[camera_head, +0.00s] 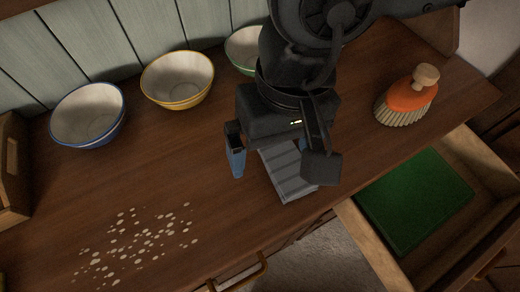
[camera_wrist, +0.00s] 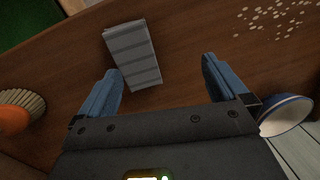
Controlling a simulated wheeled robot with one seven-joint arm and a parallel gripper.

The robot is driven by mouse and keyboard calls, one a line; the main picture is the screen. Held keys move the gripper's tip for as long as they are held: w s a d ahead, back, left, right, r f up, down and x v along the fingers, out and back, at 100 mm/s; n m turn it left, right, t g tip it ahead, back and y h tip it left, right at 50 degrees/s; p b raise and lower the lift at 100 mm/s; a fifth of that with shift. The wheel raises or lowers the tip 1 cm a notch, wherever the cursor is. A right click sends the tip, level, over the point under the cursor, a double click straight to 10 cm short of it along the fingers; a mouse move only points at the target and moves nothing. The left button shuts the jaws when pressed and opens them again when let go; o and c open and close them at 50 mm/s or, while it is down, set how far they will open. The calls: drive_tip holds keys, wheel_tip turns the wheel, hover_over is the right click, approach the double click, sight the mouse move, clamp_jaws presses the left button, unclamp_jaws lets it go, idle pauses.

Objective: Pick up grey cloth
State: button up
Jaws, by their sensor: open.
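The grey cloth (camera_head: 288,176) is a striped, folded rectangle lying on the wooden counter near its front edge. In the head view my gripper partly covers it. My gripper (camera_head: 270,172) hangs above the counter with its blue fingers apart and nothing between them. In the wrist view the cloth (camera_wrist: 133,54) lies beyond the fingertips, nearer the left finger than the right. My gripper (camera_wrist: 162,78) shows open there too, and the cloth appears to be apart from both fingers.
Blue-rimmed (camera_head: 88,115), yellow-rimmed (camera_head: 178,80) and green-rimmed (camera_head: 243,50) bowls stand along the back wall. An orange brush (camera_head: 408,95) is at right. An open drawer (camera_head: 371,247) holds a green item (camera_head: 415,200). Pale specks (camera_head: 135,243) are scattered at front left.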

sight(288, 162)
drive_tip(key=w+d, duration=0.1)
drive_tip(key=w+d+t+h, duration=0.1)
drive_tip(key=shift+w+d, duration=0.2)
drive_tip(key=shift+d, duration=0.2)
drive_tip(key=shift+w+d+f, duration=0.1)
drive_tip(key=shift+f, duration=0.15)
drive_tip(key=f, duration=0.2)
drive_tip(key=f+p, duration=0.1)
drive_tip(key=f, duration=0.4)
drive_tip(key=shift+a+f, duration=0.15)
drive_tip(key=shift+a, duration=0.1)
drive_tip(key=shift+c, duration=0.2)
drive_tip(key=c, duration=1.1)
